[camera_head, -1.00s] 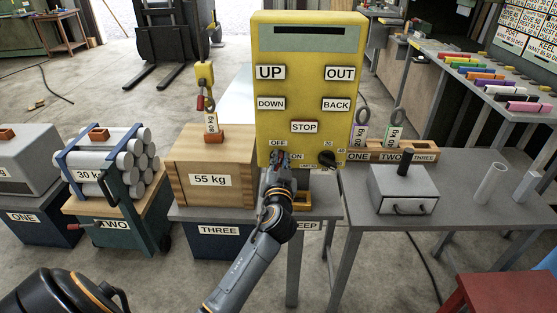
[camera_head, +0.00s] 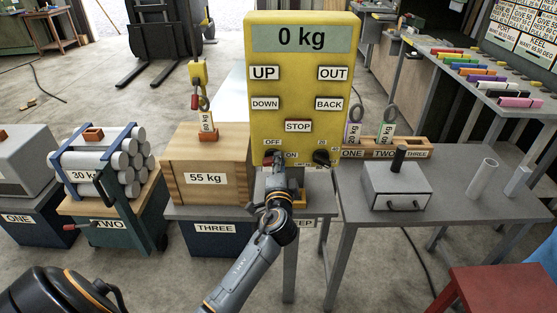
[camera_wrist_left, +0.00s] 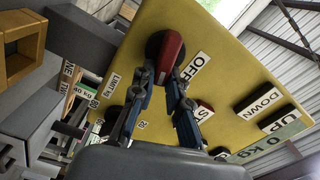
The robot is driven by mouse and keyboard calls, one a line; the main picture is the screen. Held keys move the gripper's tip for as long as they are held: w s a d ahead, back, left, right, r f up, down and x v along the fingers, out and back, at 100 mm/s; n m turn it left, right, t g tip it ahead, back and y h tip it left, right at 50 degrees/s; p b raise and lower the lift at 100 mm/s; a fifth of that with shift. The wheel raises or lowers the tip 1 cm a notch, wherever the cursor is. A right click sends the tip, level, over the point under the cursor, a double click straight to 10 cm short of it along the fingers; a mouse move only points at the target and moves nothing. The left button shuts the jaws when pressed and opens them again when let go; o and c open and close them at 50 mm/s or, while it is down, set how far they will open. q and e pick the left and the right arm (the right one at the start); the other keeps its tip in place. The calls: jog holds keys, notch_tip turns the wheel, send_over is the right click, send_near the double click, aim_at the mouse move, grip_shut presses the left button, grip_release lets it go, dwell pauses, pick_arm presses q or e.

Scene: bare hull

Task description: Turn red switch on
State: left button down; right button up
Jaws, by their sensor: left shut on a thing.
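The yellow control panel (camera_head: 304,185) stands upright on the middle table, and its display (camera_head: 300,39) reads "0 kg". The red switch (camera_head: 267,160) is at its lower left, by the OFF and ON labels, mostly hidden by my gripper in the head view. In the left wrist view, the red switch (camera_wrist_left: 171,52) is a red lever on a dark round base near the OFF label. My left gripper (camera_head: 274,160) is at the switch. Its two fingers (camera_wrist_left: 161,82) are shut on the lever's near end. My right gripper is not in view.
A black knob (camera_head: 322,157) sits right of the switch. A wooden crate (camera_head: 212,175) marked 55 kg stands left of the panel. A yellow hook (camera_head: 197,75) hangs above it. A grey box (camera_head: 397,187) with a handle is on the right-hand table.

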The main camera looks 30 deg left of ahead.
pick_arm(q)
jog(key=shift+f+m+p, duration=0.25)
jog(key=shift+m+p, duration=0.05)
jog(key=shift+m, duration=1.3)
jog(key=c, duration=1.3)
grip_release()
jog(key=shift+d+f, duration=0.1)
jog(key=v, duration=1.2)
